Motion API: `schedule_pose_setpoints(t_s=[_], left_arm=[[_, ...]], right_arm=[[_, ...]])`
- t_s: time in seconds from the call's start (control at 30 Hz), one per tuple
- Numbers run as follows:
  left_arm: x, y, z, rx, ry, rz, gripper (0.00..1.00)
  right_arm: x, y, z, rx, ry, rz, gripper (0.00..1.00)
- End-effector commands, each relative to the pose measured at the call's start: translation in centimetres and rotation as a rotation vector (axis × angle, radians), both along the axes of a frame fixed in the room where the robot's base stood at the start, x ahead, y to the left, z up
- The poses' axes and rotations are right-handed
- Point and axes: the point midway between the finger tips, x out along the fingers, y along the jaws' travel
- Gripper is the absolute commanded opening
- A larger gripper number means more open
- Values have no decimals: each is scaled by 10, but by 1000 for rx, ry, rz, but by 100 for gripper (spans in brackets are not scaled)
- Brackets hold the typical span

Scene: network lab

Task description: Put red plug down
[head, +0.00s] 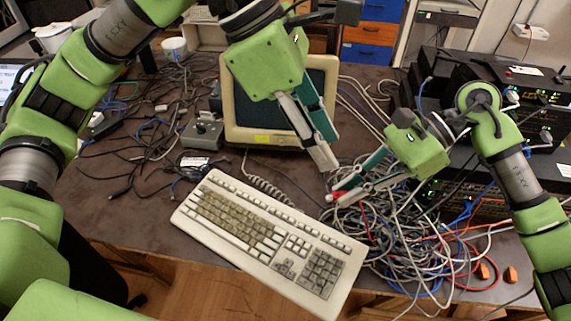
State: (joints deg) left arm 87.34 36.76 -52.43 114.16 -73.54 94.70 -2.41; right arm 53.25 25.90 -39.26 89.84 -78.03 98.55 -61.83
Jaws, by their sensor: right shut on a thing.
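A small red plug (330,198) shows at the tips of my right gripper (338,191). My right gripper comes in from the right and is shut on the plug. It holds it just above the right part of the keyboard's back edge, beside a cable tangle; whether the plug touches anything below I cannot tell. My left gripper (328,155) hangs higher, in front of the old monitor, pointing down and right. Its fingers overlap from this angle, so its opening is unclear. I see nothing held in it.
A beige keyboard (270,240) lies at the table's front edge. A tangle of grey, red and blue cables (400,240) covers the table to its right. An old monitor (240,110) stands behind. Black network devices (530,90) are stacked at right. Loose black cables (150,140) lie at left.

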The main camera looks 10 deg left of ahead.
Motion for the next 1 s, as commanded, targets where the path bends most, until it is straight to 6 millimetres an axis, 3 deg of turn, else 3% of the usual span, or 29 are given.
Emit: schedule_pose_setpoints(t_s=[0.3, 0.6, 0.8, 1.0], left_arm=[[-7, 30, -35, -190, -23, 182, 31], [-13, 56, -54, -261, -75, 326, 31], [-13, 59, -59, -271, -87, 354, 31], [-7, 42, -77, -272, -84, 352, 31]], right_arm=[[0, 0, 0, 0, -1, -1, 0], [0, 0, 0, 0, 0, -1, 0], [0, 0, 0, 0, 0, -1, 0], [0, 0, 0, 0, 0, -1, 0]])
